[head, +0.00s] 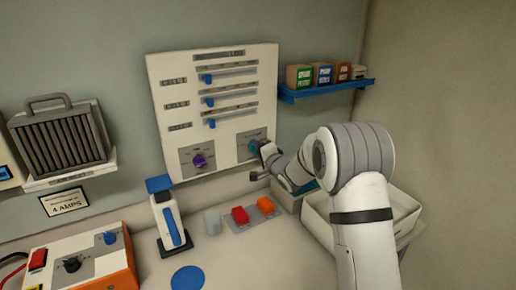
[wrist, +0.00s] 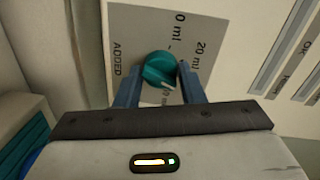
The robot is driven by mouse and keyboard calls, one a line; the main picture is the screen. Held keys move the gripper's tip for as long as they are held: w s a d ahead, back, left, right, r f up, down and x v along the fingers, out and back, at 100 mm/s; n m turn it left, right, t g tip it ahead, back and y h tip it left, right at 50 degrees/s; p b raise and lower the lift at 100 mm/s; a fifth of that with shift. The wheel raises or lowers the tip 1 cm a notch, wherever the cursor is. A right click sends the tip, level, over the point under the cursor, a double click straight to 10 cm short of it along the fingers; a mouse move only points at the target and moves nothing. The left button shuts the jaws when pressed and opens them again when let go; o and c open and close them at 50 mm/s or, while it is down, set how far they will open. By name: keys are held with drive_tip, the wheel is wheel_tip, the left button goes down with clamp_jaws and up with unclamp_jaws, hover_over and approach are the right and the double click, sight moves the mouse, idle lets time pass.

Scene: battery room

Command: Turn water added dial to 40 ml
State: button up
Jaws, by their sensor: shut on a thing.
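The water added dial (wrist: 158,68) is a teal round knob on a grey plate (wrist: 203,20) marked "ADDED", "0 ml" and "20 ml". A lower ml label is partly hidden by the knob and my gripper. My gripper (wrist: 158,80) is shut on the dial, one finger on each side. A pale line on the knob slants across its lower part, but which mark it points to is hard to tell.
A purple knob (head: 200,160) sits left of the dial on the same panel, below several blue sliders. A blue shelf with small boxes (head: 322,74) is to the right. Below are red and orange blocks (head: 241,215) and a white bin (head: 398,212).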

drive_tip(key=shift+r+m, duration=0.1)
drive_tip(key=shift+m, duration=0.3)
drive_tip(key=o, duration=1)
drive_tip(key=shift+c, duration=0.2)
drive_tip(key=b+v, duration=0.2)
drive_tip(key=v, duration=0.5)
drive_tip(key=shift+s+d, duration=0.25)
drive_tip(key=shift+s, duration=0.05)
